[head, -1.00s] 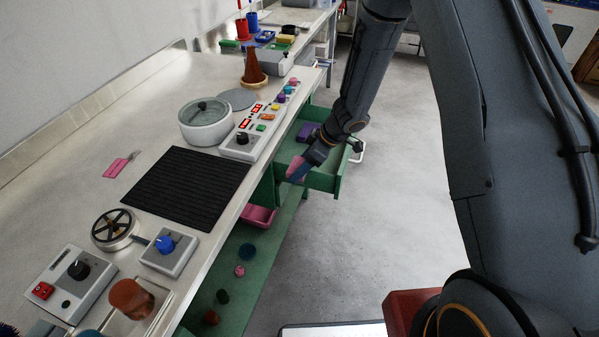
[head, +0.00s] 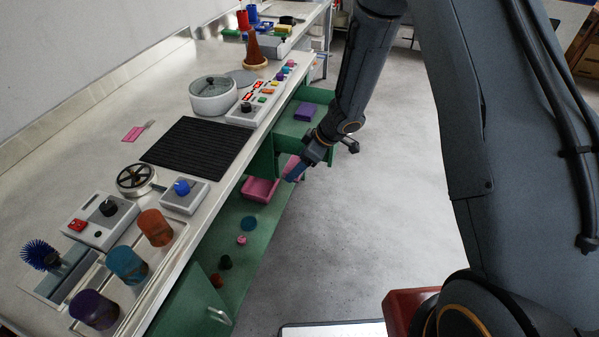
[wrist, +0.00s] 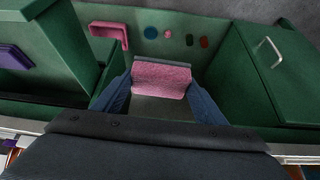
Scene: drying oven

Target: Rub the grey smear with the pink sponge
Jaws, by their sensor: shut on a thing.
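My gripper (head: 294,174) is shut on the pink sponge (wrist: 161,80), which sits between the two blue fingers in the wrist view. In the head view the sponge (head: 290,163) shows partly behind the fingers. It is held in front of the bench's open green lower compartment, near a pink tray (head: 260,190). A narrow grey strip shows along the sponge's far edge in the wrist view; I cannot tell what it is. I cannot make out the grey smear in either view.
An open green drawer holds a purple block (head: 307,112). Small round things, including a blue disc (head: 249,223), lie on the green lower shelf (head: 262,238). A green door with a metal handle (head: 219,315) stands nearby. The bench top carries a black mat (head: 196,146). Floor to the right is clear.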

